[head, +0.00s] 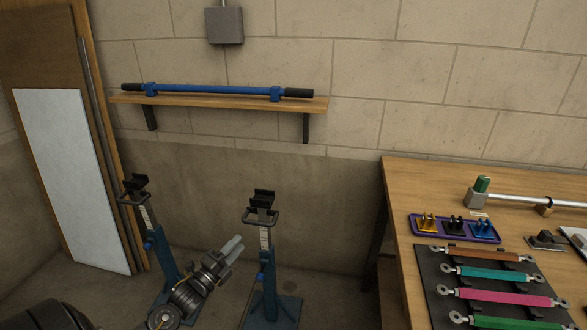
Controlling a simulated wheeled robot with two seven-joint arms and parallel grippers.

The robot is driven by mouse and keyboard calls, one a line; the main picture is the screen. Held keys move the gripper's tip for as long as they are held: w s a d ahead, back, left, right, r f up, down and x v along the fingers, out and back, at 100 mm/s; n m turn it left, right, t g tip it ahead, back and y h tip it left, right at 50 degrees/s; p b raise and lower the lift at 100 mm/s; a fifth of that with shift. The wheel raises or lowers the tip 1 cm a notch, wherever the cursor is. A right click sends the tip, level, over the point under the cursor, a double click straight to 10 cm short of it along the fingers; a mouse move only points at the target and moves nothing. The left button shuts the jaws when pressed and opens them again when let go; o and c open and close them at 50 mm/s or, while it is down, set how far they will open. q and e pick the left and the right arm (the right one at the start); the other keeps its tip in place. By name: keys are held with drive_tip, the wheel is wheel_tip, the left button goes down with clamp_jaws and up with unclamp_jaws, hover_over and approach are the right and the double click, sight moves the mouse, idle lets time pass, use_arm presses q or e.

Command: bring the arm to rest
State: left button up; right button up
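My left arm comes in at the bottom left. My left gripper (236,247) points up and to the right, in front of the gap between two blue stands. Its two pale fingers show close to each other with nothing seen between them. From this angle I cannot tell whether they are open or shut. My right gripper is not in view.
A left blue stand (151,232) and a right blue stand (264,233) rise from the floor on either side. A wall shelf (219,101) carries a blue bar (215,90). A wooden workbench (420,185) on the right holds a purple tray (415,228) and a dark mat with coloured links.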

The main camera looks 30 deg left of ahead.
use_arm(q)
drive_tip(key=shift+f, duration=0.1)
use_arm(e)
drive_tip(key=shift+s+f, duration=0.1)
